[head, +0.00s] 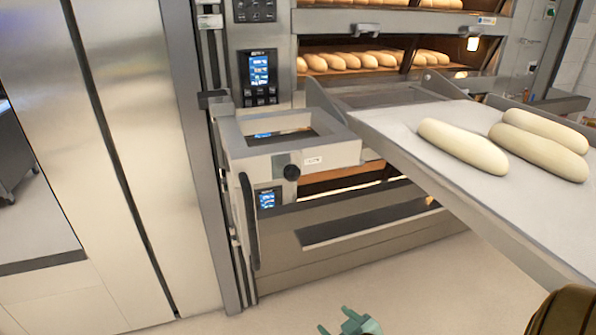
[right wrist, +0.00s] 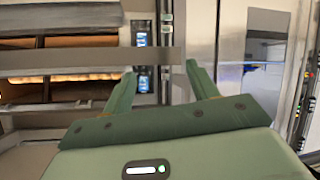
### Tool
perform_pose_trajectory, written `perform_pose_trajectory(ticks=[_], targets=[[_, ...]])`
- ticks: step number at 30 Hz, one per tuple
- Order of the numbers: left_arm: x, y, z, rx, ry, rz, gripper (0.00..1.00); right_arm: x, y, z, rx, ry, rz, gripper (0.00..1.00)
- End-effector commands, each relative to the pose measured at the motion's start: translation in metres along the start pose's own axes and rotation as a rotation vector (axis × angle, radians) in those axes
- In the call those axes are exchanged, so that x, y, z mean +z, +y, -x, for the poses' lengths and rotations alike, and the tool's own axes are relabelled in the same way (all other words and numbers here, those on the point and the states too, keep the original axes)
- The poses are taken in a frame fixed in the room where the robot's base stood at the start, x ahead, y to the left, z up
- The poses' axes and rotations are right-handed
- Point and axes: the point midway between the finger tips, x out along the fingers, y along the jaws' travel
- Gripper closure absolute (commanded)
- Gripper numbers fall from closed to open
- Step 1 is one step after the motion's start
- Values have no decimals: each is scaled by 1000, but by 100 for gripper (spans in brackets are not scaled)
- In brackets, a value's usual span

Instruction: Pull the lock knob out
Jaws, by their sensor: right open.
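The lock knob (head: 291,172) is a small round black knob on the front face of a grey metal frame (head: 330,155), beside a small white label. The frame sticks out from the oven front, left of the loading board. My right gripper (head: 333,319) is at the bottom edge of the head view, low over the floor and well below the knob, apart from it. In the right wrist view its two green fingers (right wrist: 162,85) stand wide apart with nothing between them. I cannot make out the knob in that view. My left gripper is not in view.
A loading board (head: 400,125) with pale dough loaves (head: 463,146) juts out at the right. A black vertical handle (head: 249,220) hangs left of and below the knob. Oven decks with baked loaves (head: 350,61) are behind. Floor (head: 280,310) in front is clear.

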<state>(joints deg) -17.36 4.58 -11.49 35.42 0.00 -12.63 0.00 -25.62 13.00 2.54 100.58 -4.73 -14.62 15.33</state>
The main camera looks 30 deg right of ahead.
Motion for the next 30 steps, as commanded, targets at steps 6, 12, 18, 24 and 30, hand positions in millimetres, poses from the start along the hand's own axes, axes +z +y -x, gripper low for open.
perform_pose_trajectory(ticks=[6,12,18,24,30], targets=[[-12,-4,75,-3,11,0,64,-226,47,89,41,347,-6,41],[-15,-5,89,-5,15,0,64,-291,55,125,44,469,-2,41],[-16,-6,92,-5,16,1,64,-308,56,104,45,481,-1,41],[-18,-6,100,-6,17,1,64,-332,59,58,45,481,-1,41],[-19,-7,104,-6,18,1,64,-352,60,16,44,479,-2,41]])
